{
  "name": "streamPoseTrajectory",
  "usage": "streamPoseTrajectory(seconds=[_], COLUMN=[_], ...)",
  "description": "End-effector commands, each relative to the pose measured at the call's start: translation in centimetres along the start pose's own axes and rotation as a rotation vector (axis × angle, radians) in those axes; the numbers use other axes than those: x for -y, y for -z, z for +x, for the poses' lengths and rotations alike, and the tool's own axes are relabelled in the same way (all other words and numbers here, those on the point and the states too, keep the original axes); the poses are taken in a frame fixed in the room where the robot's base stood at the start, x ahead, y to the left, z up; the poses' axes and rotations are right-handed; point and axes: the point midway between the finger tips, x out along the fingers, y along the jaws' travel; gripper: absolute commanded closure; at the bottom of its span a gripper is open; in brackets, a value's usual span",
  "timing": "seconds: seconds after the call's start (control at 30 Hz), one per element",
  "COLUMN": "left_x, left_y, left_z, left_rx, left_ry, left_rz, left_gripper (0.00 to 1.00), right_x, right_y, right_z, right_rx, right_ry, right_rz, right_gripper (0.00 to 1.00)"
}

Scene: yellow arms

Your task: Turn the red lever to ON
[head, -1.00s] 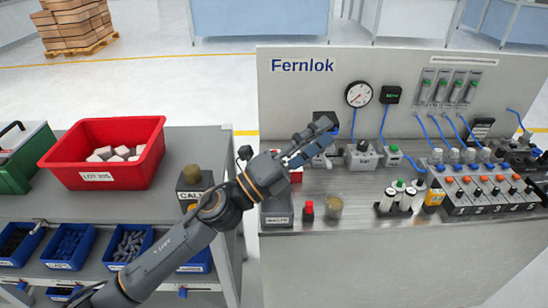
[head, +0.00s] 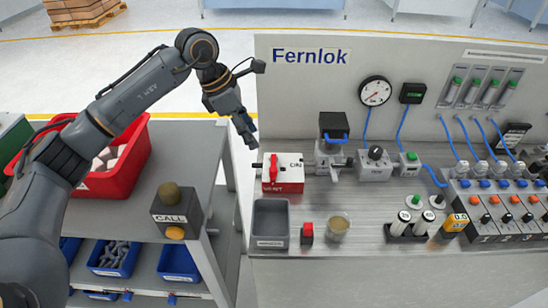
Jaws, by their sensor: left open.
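The red lever (head: 273,168) stands upright on the left part of the front of a small box with a white face and a red lower edge (head: 290,186). The box sits on the grey bench near its left edge. Part of the lettering on its face reads CIR; the rest is too small to read. My left gripper (head: 247,138) is open and empty, pointing down above and to the left of the lever, apart from it in the picture. My right gripper is out of view.
A grey bin (head: 270,224), a red-capped item (head: 307,233) and a round jar (head: 338,228) stand in front of the box. A clamp-like device (head: 332,150) stands close on its right. A CALL box (head: 177,212) and red crate (head: 131,166) are on the left table.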

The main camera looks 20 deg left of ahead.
Motion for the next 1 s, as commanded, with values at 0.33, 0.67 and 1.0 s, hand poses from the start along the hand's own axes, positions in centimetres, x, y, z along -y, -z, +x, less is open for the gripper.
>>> streamPoseTrajectory(seconds=[0.33,0.67,1.0], left_x=[0.3,0.2,0.2], left_y=[-0.2,-0.2,-0.2], left_z=[7.0,12.0,12.8], left_rx=[0.001,0.004,0.004], left_ry=[0.008,0.005,0.003], left_rz=[0.001,0.000,0.001], left_gripper=[0.56,0.56,0.56], right_x=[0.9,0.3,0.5], right_y=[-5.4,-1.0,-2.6], right_z=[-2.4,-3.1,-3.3], right_rx=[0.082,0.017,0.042], right_ry=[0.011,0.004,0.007], right_rz=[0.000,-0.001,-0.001], right_gripper=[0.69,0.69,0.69])
